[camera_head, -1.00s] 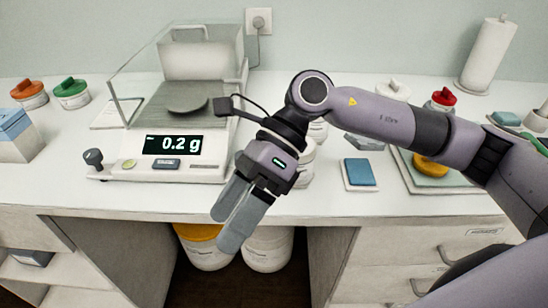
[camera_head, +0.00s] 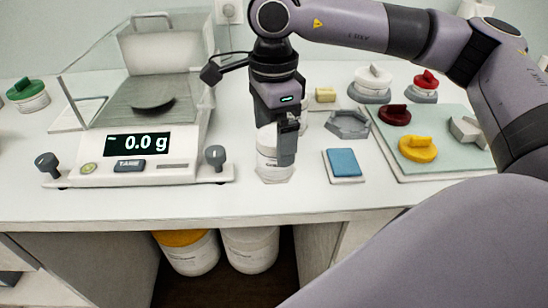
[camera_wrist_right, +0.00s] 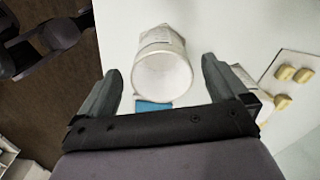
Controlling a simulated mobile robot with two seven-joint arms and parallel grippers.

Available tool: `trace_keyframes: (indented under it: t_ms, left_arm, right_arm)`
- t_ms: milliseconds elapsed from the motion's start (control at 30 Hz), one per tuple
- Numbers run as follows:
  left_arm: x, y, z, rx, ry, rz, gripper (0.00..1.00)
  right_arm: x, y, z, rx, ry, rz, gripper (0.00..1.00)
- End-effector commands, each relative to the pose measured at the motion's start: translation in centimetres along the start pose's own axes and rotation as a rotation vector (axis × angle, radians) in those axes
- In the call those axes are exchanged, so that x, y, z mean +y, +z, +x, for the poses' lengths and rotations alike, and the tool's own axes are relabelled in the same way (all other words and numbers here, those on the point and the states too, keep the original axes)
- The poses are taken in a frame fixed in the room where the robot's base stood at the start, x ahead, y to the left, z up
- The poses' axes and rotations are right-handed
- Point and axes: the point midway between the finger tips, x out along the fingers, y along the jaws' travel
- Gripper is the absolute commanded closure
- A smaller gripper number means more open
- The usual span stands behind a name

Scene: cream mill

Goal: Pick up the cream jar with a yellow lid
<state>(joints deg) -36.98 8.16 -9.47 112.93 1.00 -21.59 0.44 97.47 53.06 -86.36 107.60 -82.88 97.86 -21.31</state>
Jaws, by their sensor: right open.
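A white jar (camera_head: 269,165) with dark print stands on the counter, right of the scale. In the right wrist view the jar (camera_wrist_right: 163,70) shows an open, lidless white mouth, between the fingers. My right gripper (camera_head: 287,152) points down at this jar, open, and partly hides it; I cannot tell whether the fingers touch it. A loose yellow lid (camera_head: 418,149) lies on the pale tray at the right. A large white tub with a yellow lid (camera_head: 188,252) stands under the counter. My left gripper is not in view.
The glass-sided scale (camera_head: 135,172) reads 0.0 g at the left. A blue pad (camera_head: 344,163), grey hexagonal ring (camera_head: 348,124), dark red lid (camera_head: 394,115) and red-lidded jar (camera_head: 424,84) are to the right. A second white tub (camera_head: 250,250) is below. The front counter strip is clear.

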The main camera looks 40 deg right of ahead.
Motion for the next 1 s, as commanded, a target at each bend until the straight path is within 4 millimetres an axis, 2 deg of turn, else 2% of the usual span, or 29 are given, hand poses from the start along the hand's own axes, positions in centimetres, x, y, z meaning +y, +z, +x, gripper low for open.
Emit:
trace_keyframes:
  t_ms: [167, 300, 567, 600, 733, 767, 1000]
  left_arm:
    - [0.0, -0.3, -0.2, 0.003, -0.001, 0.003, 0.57]
    - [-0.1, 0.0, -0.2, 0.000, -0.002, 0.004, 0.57]
    - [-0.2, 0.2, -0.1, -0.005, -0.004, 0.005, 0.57]
    - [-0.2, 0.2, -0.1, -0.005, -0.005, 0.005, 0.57]
    - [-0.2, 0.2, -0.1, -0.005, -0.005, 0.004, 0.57]
    - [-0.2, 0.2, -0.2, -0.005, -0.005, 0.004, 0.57]
    - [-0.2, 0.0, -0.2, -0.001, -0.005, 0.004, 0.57]
  right_arm:
    - [-0.1, -1.0, 2.6, 0.000, 0.003, 0.001, 0.00]
    - [-0.1, -0.9, 4.2, 0.000, 0.002, 0.000, 0.00]
    - [-0.1, -0.8, 4.5, -0.002, 0.001, 0.001, 0.00]
    - [-0.1, -0.8, 4.5, -0.002, 0.001, 0.001, 0.06]
    - [-0.1, -0.8, 4.5, -0.002, 0.001, 0.001, 0.49]
    - [-0.1, -0.8, 4.5, -0.002, 0.001, 0.001, 0.54]
    - [-0.1, -0.8, 4.5, -0.003, 0.001, 0.001, 0.54]
